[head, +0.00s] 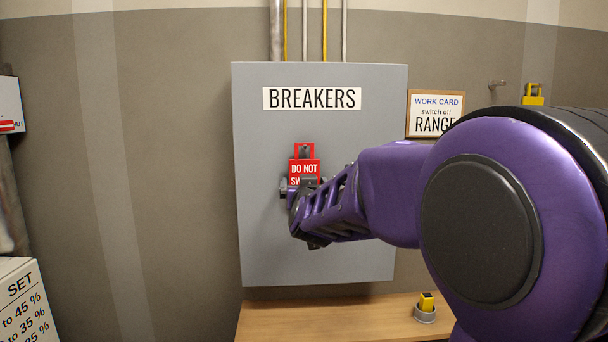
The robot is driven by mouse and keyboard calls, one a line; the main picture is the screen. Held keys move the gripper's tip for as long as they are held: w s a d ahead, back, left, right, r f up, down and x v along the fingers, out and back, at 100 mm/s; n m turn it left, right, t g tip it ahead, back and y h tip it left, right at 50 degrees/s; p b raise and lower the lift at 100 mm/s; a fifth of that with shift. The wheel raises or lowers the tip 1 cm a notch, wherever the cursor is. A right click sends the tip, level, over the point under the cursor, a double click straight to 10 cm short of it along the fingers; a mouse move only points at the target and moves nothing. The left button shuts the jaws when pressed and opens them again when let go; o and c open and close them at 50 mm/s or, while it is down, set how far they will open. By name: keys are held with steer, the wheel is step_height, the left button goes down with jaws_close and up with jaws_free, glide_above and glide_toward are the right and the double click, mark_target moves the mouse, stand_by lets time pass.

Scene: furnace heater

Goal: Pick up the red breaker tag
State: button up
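The red breaker tag (302,168) is at the middle of the grey breaker panel (262,232), below the BREAKERS label. It shows white letters reading "DO NOT SW...", and its lower part is hidden by my gripper. My gripper (301,187) is at the end of my purple arm, in front of the tag's lower part. I cannot tell whether its fingers are open, shut, or touching the tag.
A work card (436,105) reading "switch off RANGE" hangs right of the panel, partly behind my arm. A yellow item in a grey cup (425,316) stands on the wooden shelf (330,318) below. A yellow device (533,95) and an empty hook (496,85) are at upper right.

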steer(key=shift+s, duration=0.1)
steer(key=shift+c, duration=0.9)
steer(key=c, duration=0.9)
steer(key=shift+r, duration=0.15)
